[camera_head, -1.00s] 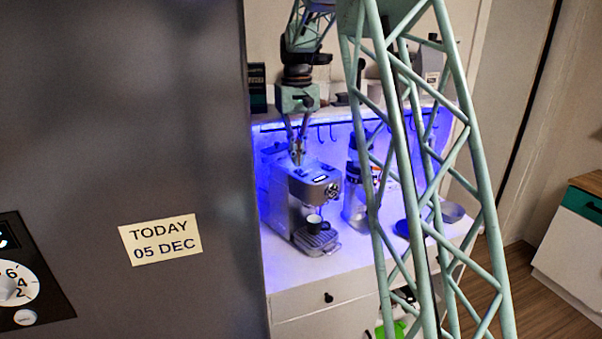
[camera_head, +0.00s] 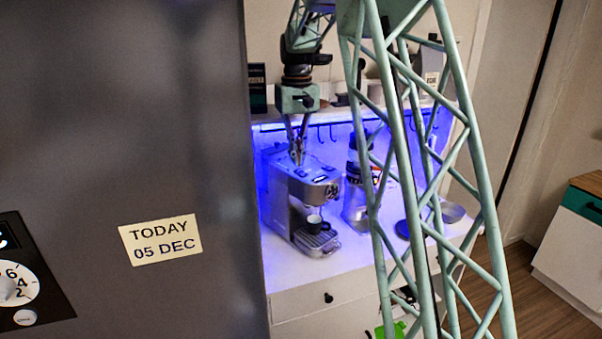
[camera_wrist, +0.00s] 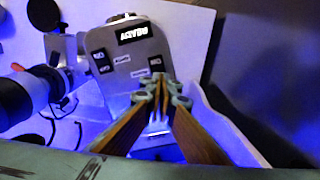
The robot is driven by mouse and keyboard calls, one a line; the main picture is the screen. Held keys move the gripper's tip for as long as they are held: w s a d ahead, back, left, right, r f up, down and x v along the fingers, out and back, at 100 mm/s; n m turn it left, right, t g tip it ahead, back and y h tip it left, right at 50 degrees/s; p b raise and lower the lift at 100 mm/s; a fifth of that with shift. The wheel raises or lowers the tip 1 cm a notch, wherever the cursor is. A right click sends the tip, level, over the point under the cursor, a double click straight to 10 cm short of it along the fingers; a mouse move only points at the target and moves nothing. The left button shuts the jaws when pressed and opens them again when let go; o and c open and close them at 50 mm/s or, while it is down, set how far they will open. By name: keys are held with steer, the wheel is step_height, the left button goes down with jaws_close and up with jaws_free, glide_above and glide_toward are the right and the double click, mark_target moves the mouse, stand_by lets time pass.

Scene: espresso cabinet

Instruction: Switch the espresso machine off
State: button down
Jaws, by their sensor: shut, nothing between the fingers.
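The espresso machine (camera_head: 306,203) stands on the white counter, lit blue from behind. In the wrist view, the machine's top panel (camera_wrist: 124,57) shows a dark display reading "READY" (camera_wrist: 134,33) and several small dark buttons. My gripper (camera_head: 298,160) points down at the rear part of the machine's top. In the wrist view my gripper (camera_wrist: 158,82) is shut and empty, its tips over the panel's edge by a small dark button. I cannot tell whether the tips touch it.
A grinder (camera_head: 360,190) stands right of the machine, with a dark-blue round item (camera_head: 404,229) and a metal bowl (camera_head: 452,212) further right. A shelf with hooks (camera_head: 345,115) runs above.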

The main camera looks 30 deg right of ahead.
mark_target(297, 170)
steer(key=shift+f+b, duration=0.45)
steer(key=shift+f, duration=0.7)
stand_by(1.4)
steer(key=shift+r, duration=0.2)
steer(key=shift+r+p, duration=2.55)
steer(key=shift+r, duration=0.8)
